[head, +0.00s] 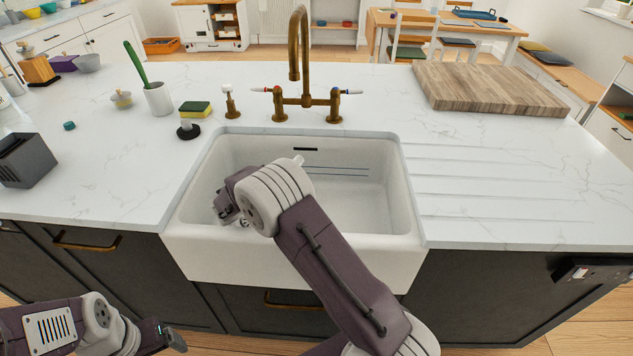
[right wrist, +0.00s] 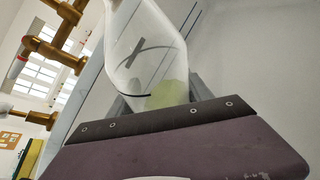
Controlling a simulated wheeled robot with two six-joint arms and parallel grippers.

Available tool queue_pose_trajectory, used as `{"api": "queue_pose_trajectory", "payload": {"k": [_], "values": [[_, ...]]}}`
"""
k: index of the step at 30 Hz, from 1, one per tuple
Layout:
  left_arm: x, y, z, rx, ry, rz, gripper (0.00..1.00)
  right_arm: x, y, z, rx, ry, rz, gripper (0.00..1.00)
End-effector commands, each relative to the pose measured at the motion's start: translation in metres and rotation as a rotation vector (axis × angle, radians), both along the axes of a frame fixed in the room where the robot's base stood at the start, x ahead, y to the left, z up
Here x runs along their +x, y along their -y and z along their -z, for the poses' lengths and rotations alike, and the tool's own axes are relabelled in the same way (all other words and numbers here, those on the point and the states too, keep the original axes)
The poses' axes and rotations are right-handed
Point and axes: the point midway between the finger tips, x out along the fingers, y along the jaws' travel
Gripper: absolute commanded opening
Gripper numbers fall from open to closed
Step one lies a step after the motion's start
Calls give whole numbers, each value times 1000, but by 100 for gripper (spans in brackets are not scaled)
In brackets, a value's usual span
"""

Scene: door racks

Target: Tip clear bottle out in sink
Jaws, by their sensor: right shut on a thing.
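The clear bottle (right wrist: 145,50) shows in the right wrist view, with a dark mark on its side and pale green liquid (right wrist: 168,95) near the jaws. My right gripper (right wrist: 155,103) is shut on it. The bottle appears tilted well over; its mouth is cut off by the frame's top edge. In the head view my right wrist is above the white sink (head: 300,258) and hides most of the bottle and the jaws. The visible sink basin looks empty. My left gripper (head: 172,340) is low at the front left, away from the sink; its jaw opening is unclear.
A brass tap (head: 298,55) with two handles stands behind the sink. A yellow-green sponge (head: 195,108), a white cup with a green brush (head: 158,98) and a dark grey block (head: 26,160) are to the left. A wooden board (head: 487,88) lies back right; the ribbed counter before it is clear.

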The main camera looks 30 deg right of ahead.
Motion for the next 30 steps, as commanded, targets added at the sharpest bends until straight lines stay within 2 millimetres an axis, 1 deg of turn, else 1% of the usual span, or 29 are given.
{"api": "queue_pose_trajectory", "payload": {"k": [1,3,14,21,30], "values": [[0,0,5,0,0,0,84,0,0,0,13,19,0,4],[0,0,10,0,0,0,84,0,0,-2,34,47,-1,4],[0,0,28,0,0,0,84,7,-5,-18,139,193,0,4],[0,0,34,0,0,0,84,13,-9,-30,202,279,0,4],[0,0,37,0,0,0,84,16,-11,-34,224,309,-1,4]]}}
